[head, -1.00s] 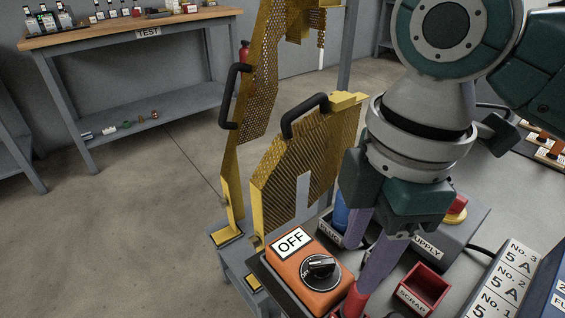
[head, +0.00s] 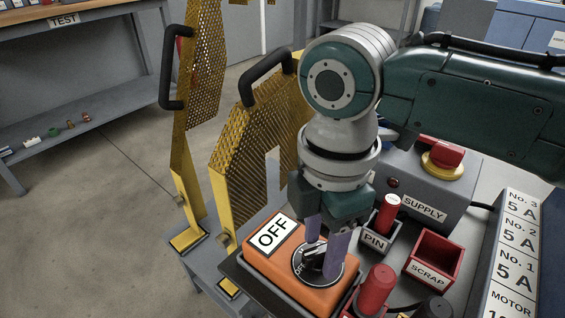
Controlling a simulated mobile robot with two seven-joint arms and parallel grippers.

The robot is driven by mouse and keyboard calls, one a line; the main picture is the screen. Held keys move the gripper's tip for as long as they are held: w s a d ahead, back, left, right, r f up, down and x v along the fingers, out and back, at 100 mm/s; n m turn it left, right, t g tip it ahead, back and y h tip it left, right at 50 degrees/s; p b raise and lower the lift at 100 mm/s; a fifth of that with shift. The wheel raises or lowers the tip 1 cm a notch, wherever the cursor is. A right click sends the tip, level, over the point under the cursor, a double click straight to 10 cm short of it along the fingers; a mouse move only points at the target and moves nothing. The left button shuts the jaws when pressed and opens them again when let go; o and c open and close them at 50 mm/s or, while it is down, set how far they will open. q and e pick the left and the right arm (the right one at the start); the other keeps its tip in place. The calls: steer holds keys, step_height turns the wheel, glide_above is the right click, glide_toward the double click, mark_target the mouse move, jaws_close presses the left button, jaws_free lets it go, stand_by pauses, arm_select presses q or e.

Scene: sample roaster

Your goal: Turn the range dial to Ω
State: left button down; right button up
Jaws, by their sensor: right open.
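The range dial (head: 303,262) is a round black dial with a raised black knob on top of an orange box (head: 262,262). A white card (head: 272,233) reading OFF lies on the box behind the dial. My right gripper (head: 323,256) points down over the dial from above. Its two purple fingers are apart, with the knob showing between their tips; I cannot tell whether they touch it. The fingers hide part of the dial face, and its Ω mark cannot be made out. My left gripper is not in view.
Right of the box are a PIN holder (head: 375,240) with a red part, a red SCRAP bin (head: 433,259) and a grey SUPPLY box (head: 425,190) with a red-topped knob. A red cylinder (head: 375,291) stands close in front. Yellow mesh guards (head: 252,150) rise behind.

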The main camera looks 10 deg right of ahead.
steer(key=shift+f, duration=0.1)
jaws_close()
stand_by(0.4)
